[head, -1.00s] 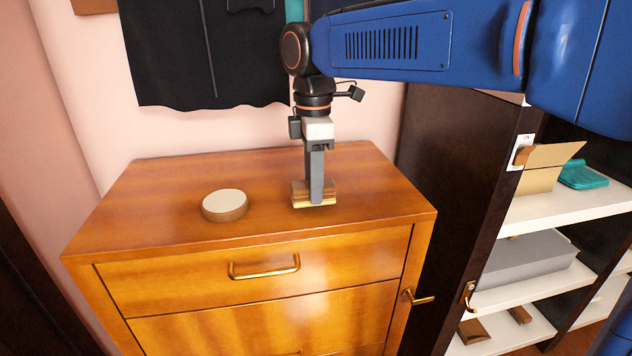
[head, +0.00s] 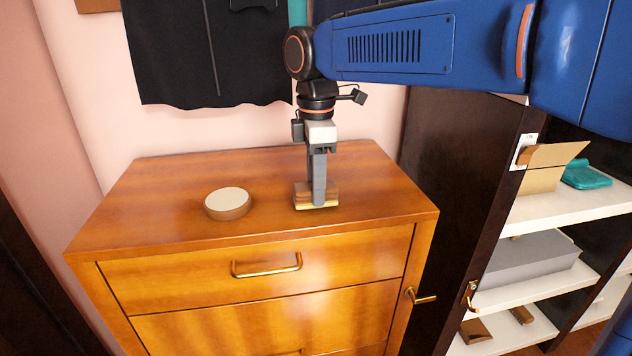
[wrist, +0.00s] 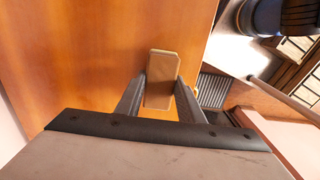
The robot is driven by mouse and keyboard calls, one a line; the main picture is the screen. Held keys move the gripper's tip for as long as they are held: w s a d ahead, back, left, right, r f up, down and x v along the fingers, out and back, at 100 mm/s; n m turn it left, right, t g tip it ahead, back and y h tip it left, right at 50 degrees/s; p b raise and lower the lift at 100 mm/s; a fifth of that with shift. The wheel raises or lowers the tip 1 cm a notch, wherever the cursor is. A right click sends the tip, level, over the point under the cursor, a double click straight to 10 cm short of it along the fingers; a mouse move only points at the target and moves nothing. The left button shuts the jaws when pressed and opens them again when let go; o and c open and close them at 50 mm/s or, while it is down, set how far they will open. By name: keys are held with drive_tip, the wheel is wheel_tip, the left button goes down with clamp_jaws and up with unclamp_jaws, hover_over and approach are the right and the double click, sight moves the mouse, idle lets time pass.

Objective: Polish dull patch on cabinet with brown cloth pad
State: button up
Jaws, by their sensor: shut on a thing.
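The brown cloth pad (head: 302,196) is a small block with a pale yellowish lower edge. My gripper (head: 318,190) is shut on it, one finger showing in front, pointing down. In the wrist view the pad (wrist: 161,80) sits between the two fingers (wrist: 160,100). The pad is at the right half of the wooden cabinet's top (head: 200,178), very low; I cannot tell whether it touches the surface. I cannot make out a distinct dull patch on the cabinet; the area under the pad is hidden.
A round tin with a cream top (head: 228,202) stands left of the pad on the cabinet. A black garment (head: 205,60) hangs on the wall behind. A dark open door (head: 465,180) and white shelves (head: 565,205) with boxes are at the right.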

drive_tip(key=shift+f, duration=0.4)
idle(0.6)
drive_tip(key=shift+d, duration=0.1)
drive_tip(key=shift+w+d, duration=0.2)
drive_tip(key=shift+d, duration=0.5)
drive_tip(key=shift+w+d, duration=0.25)
drive_tip(key=shift+d, duration=0.45)
drive_tip(key=shift+w+d, duration=0.2)
drive_tip(key=shift+d, duration=0.5)
drive_tip(key=shift+w+d, duration=0.2)
drive_tip(key=shift+d, duration=0.55)
drive_tip(key=shift+w+d, duration=0.2)
drive_tip(key=shift+d, duration=0.5)
drive_tip(key=shift+w+d, duration=0.2)
drive_tip(key=shift+d, duration=0.55)
drive_tip(key=shift+w+d, duration=0.2)
drive_tip(key=shift+d, duration=0.5)
drive_tip(key=shift+w+d, duration=0.25)
drive_tip(key=shift+d, duration=0.5)
drive_tip(key=shift+w+d, duration=0.2)
drive_tip(key=shift+d, duration=0.5)
